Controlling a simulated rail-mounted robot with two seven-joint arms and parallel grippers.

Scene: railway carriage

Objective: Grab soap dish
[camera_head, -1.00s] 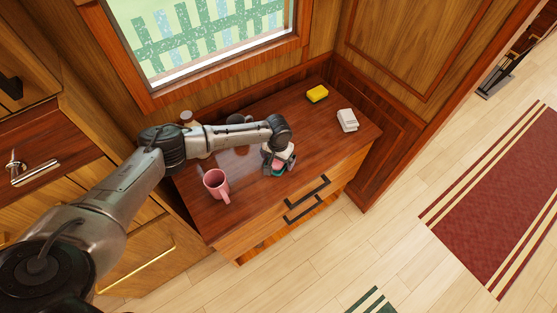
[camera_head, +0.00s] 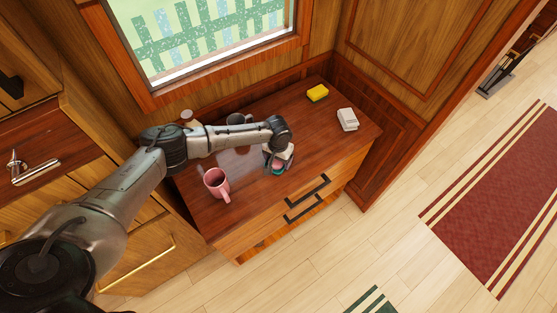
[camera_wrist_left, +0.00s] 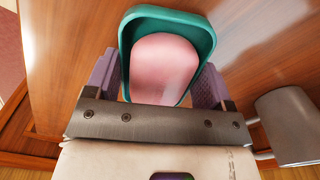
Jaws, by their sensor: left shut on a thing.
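The soap dish is a teal, rounded tray (camera_wrist_left: 207,45) with a pink bar of soap (camera_wrist_left: 165,68) in it. In the left wrist view it lies between the two purple-grey fingers of my left gripper (camera_wrist_left: 158,82), which is shut on its sides. In the head view my left gripper (camera_head: 277,160) points down at the front part of the wooden cabinet top, and only a bit of the teal dish (camera_head: 278,171) shows beneath it. I cannot tell whether the dish is touching the top. My right gripper is not in view.
A pink mug (camera_head: 216,184) stands left of the gripper on the cabinet top (camera_head: 245,190). A yellow sponge (camera_head: 317,93) and a small whitish block (camera_head: 347,119) lie at the back right. A bottle (camera_head: 187,117) and a dark object (camera_head: 237,119) are partly behind my arm.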

